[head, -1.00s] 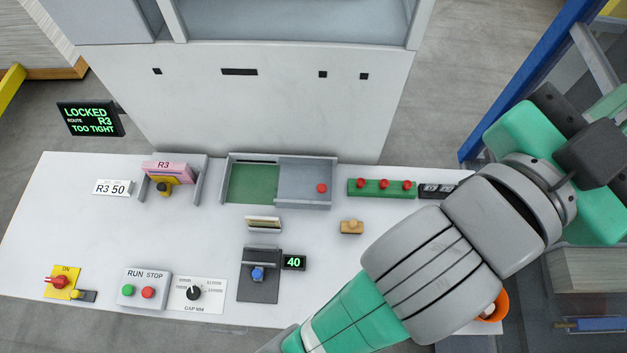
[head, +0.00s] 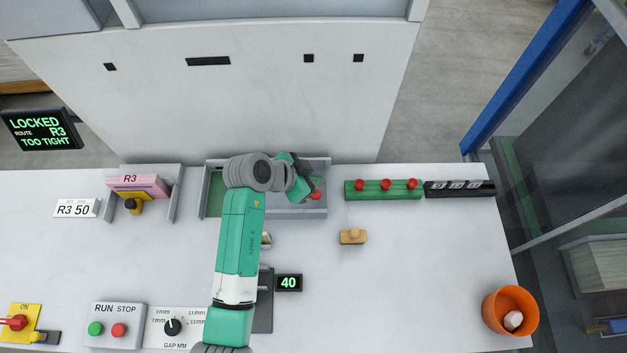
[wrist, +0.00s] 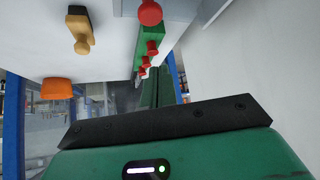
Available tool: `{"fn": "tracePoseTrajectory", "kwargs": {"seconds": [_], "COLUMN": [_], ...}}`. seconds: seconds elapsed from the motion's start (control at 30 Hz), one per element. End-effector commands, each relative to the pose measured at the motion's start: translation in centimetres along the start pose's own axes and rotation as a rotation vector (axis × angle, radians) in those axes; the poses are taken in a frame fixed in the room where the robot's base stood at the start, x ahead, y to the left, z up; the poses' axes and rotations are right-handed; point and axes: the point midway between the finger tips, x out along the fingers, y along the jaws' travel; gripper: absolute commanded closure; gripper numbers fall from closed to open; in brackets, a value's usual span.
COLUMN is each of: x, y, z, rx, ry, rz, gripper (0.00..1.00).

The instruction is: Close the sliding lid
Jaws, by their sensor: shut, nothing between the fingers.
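The sliding lid (head: 285,211) is a grey plate over the right part of a shallow grey tray (head: 268,161). Its red knob (head: 316,194) is near the tray's right end. The tray's green floor (head: 215,192) shows uncovered at the left; my arm hides the middle. My gripper (head: 306,186) is shut and empty, over the lid just left of the knob. I cannot tell whether it touches the knob. In the wrist view a red knob (wrist: 150,12) shows at the top edge, above my green hand; the fingertips are not clear there.
Right of the tray stand a green block (head: 385,190) with red knobs and a black counter strip (head: 460,189). A wooden stamp (head: 353,237) lies in front. A pink R3 stack (head: 138,185) is at left. An orange cup (head: 511,310) stands front right. The right table is mostly clear.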

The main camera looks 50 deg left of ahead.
Motion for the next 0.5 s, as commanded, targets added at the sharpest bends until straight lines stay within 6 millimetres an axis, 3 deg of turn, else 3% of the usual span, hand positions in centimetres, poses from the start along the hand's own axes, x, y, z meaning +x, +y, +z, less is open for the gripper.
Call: {"fn": "tracePoseTrajectory", "kwargs": {"seconds": [0.37,0.5], "x": [8.2,6.8], "y": [0.0,0.0], "z": [0.0,1.8], "rx": [0.001,-0.003], "ry": [-0.001,-0.001], "rz": [0.001,-0.003], "gripper": [1.00,1.00]}}
